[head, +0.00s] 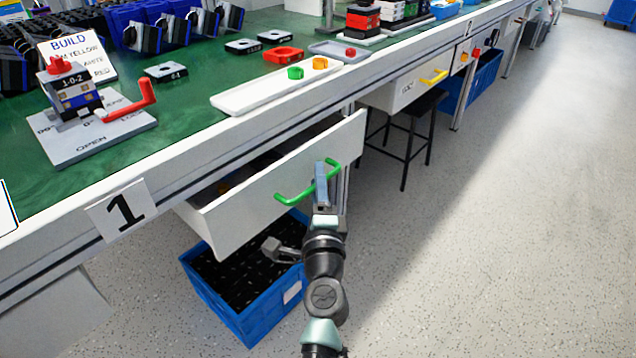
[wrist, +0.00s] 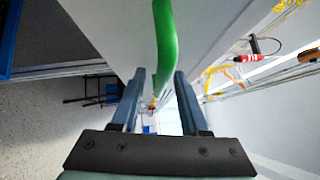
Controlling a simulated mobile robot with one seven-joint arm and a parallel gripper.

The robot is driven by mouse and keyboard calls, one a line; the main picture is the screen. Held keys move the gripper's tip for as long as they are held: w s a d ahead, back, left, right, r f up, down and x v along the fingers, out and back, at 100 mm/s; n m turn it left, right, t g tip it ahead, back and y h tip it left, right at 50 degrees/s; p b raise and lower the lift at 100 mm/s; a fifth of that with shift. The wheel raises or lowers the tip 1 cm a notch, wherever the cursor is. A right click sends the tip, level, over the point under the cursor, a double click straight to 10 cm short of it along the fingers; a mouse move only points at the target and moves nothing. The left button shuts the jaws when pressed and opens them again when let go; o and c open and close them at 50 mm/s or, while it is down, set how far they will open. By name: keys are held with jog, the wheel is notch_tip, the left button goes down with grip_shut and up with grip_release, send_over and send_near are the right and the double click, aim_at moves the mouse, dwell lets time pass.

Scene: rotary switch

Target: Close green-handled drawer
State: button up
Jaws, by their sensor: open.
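The white drawer (head: 285,178) under the green bench is pulled out, with a gap behind its front panel. Its green handle (head: 292,197) runs across the front panel. My gripper (head: 322,170) is at the right part of the handle, in front of the drawer. In the wrist view my gripper (wrist: 160,85) has two separated fingers. The green handle (wrist: 164,40) shows there above and between the fingertips, and the drawer front (wrist: 120,30) is behind it. I cannot tell whether the fingers touch the handle.
A blue crate (head: 248,322) stands on the floor below the drawer. A second drawer with a yellow handle (head: 434,77) and a black stool (head: 408,130) are further along the bench. The floor to the right is clear. A white tray (head: 240,101) lies on the bench above.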

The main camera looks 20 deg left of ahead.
grip_shut()
dwell(1.4)
